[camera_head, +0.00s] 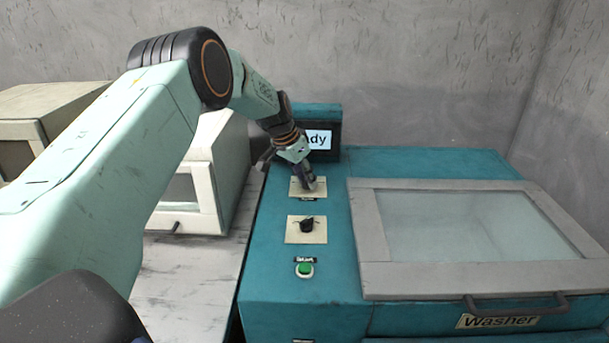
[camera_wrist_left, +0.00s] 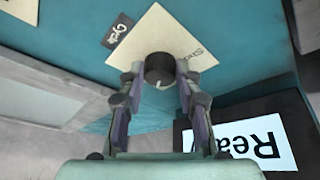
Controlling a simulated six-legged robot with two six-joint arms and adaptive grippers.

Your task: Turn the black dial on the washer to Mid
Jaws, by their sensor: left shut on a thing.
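The teal washer (camera_head: 275,255) has two black dials on pale plates on its top panel. My left gripper (camera_head: 308,184) is at the upper dial and hides most of it in the head view. In the left wrist view, the fingers of my left gripper (camera_wrist_left: 160,82) are shut on the sides of the upper black dial (camera_wrist_left: 160,68). A small white mark shows on the dial's near edge. The lower black dial (camera_head: 307,226) stands clear of the gripper. I cannot read a "Mid" mark. My right gripper is not in view.
A lit screen (camera_head: 319,139) stands just behind the upper dial, close to my left wrist. A green button (camera_head: 304,269) is in front of the lower dial. The washer's glass lid (camera_head: 450,225) is shut at right. A cream box-shaped machine (camera_head: 205,180) stands at left.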

